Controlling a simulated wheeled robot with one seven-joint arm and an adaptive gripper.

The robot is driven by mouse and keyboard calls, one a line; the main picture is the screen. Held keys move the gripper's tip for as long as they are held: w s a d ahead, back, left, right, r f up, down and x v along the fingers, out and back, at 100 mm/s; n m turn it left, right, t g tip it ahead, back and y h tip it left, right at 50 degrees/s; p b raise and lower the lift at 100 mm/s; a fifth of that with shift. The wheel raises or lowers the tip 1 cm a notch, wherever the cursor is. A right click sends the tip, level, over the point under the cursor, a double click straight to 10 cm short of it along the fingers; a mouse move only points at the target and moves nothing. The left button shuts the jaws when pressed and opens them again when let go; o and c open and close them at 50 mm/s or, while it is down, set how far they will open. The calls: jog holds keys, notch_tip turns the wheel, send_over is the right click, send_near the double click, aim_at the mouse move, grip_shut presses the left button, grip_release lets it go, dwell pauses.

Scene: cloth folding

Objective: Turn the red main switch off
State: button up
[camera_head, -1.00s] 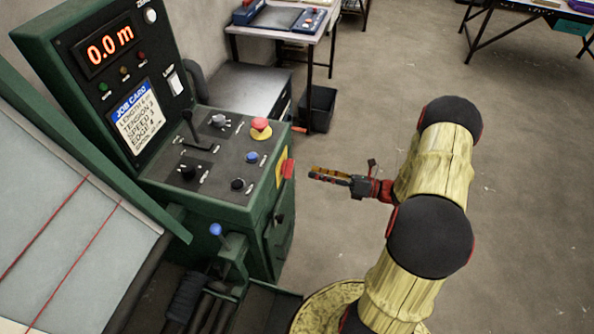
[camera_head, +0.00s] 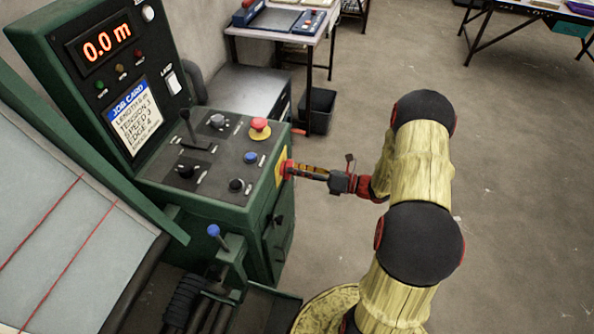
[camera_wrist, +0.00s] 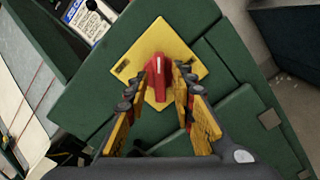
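The red main switch (camera_wrist: 157,80) is a red rotary handle on a yellow plate (camera_wrist: 178,38), fixed to the side of the green control cabinet. In the wrist view its white mark points to the top of the picture. My gripper (camera_wrist: 166,76) is open, with one finger on each side of the red handle. A small gap shows beside the handle, and I cannot tell whether either finger touches it. In the head view my gripper (camera_head: 292,168) is at the cabinet's side and covers most of the red switch.
The green cabinet's top panel (camera_head: 215,150) carries a red mushroom button (camera_head: 260,126), knobs and levers. A display (camera_head: 106,43) reads 0.0 m. A black bin (camera_head: 319,108) and a table stand behind.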

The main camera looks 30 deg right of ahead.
grip_shut()
dwell(0.5)
jog(key=shift+s+n+p, duration=0.1)
jog(key=shift+n+p, duration=0.35)
jog(key=shift+n, duration=3.65)
jog(key=shift+o, duration=1.1)
grip_release()
